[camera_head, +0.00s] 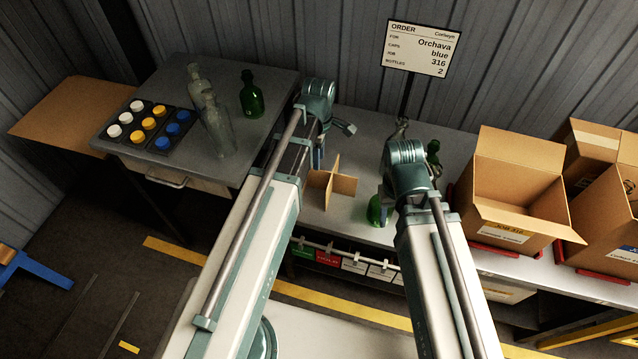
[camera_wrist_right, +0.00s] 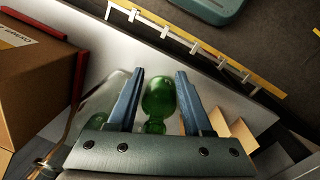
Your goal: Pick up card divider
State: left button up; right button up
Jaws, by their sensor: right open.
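The card divider (camera_head: 335,184) is a brown cardboard cross standing on the grey bench in the head view; part of it also shows at the right in the right wrist view (camera_wrist_right: 234,132). My left gripper (camera_head: 318,158) is just behind and left of it, mostly hidden by its own arm, so its jaw state is unclear. My right gripper (camera_wrist_right: 160,72) is open, its blue fingers on either side of a green bottle (camera_wrist_right: 158,98). Whether they touch it is unclear. A green bottle (camera_head: 376,211) shows beside the right wrist in the head view.
Clear bottles (camera_head: 217,128) and another green bottle (camera_head: 251,94) stand on the left table, beside a tray of white, yellow and blue caps (camera_head: 150,124). An open carton (camera_head: 508,190) stands right of my right arm. An order sign (camera_head: 418,47) rises behind the bench.

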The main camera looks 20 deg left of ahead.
pick_arm(q)
jog(key=b, duration=0.4)
send_over(319, 189)
notch_tip(319, 189, down, 5)
jog(key=shift+f, duration=0.15)
notch_tip(319, 189, down, 5)
jog(key=b, duration=0.5)
jog(key=shift+w+f, duration=0.1)
jog(key=shift+f, duration=0.05)
jog(key=shift+c, duration=0.2)
grip_shut()
dwell(0.7)
